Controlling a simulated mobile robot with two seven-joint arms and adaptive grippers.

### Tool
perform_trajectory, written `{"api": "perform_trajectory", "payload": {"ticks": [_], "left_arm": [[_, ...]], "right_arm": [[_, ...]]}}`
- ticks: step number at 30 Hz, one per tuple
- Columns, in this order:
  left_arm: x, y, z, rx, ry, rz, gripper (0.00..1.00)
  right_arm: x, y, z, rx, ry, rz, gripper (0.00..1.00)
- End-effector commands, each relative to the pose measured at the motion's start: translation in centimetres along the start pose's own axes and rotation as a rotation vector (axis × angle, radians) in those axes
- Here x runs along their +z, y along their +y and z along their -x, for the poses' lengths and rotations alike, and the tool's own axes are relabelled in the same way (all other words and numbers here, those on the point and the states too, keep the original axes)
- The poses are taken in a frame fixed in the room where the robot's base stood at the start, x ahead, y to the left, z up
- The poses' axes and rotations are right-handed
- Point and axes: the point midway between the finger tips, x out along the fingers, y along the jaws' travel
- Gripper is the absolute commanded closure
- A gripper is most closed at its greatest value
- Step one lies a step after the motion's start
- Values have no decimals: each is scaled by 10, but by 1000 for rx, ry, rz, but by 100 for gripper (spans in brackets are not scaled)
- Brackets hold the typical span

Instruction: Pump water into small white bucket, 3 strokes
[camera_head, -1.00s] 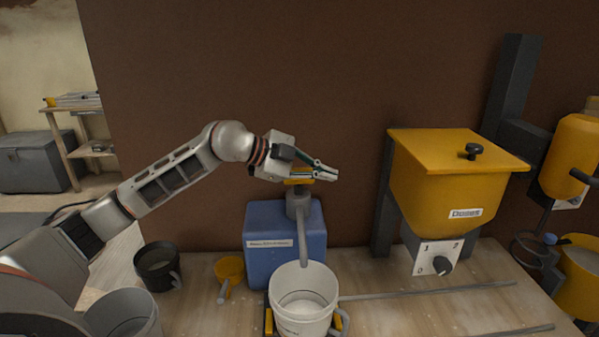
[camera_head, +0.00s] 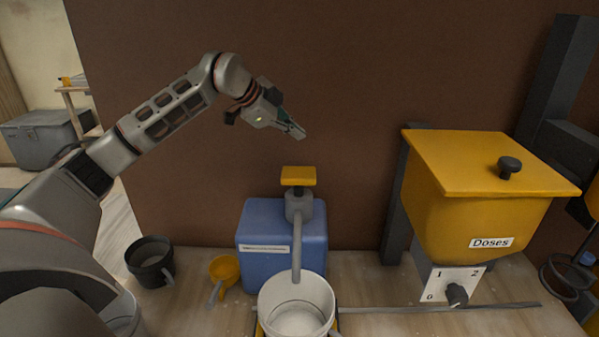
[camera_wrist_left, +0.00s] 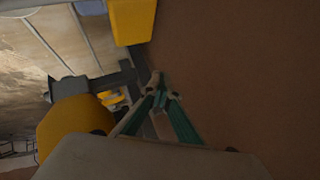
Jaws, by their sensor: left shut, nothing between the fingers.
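The blue water container (camera_head: 283,238) stands on the bench, with a grey pump neck and spout (camera_head: 297,240) topped by a yellow pump head (camera_head: 298,177). The small white bucket (camera_head: 297,297) stands in front of it, under the spout's end; its inside shows a pale bottom or contents, which I cannot tell apart. My left gripper (camera_head: 299,134) is shut and empty, above the yellow pump head and apart from it. Its fingers also show in the left wrist view (camera_wrist_left: 163,90). My right gripper is not in view.
A yellow hopper labelled "Doses" (camera_head: 481,195) with a numbered dial plate (camera_head: 449,283) stands to the right. A black mug (camera_head: 151,262) and a yellow scoop (camera_head: 224,271) are left of the container. A rail (camera_head: 440,308) runs along the bench at the right.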

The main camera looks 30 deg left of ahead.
Motion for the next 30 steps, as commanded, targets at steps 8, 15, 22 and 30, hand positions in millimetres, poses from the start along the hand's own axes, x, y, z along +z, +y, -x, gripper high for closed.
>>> {"api": "perform_trajectory", "payload": {"ticks": [8,15,22,30], "left_arm": [[13,14,-18,3,-1,0,100],[31,31,-42,1,0,0,100],[41,42,-57,1,0,0,100],[44,45,-61,1,1,-1,100]], "right_arm": [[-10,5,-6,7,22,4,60],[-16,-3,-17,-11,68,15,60],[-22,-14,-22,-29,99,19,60],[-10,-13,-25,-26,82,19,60]]}}
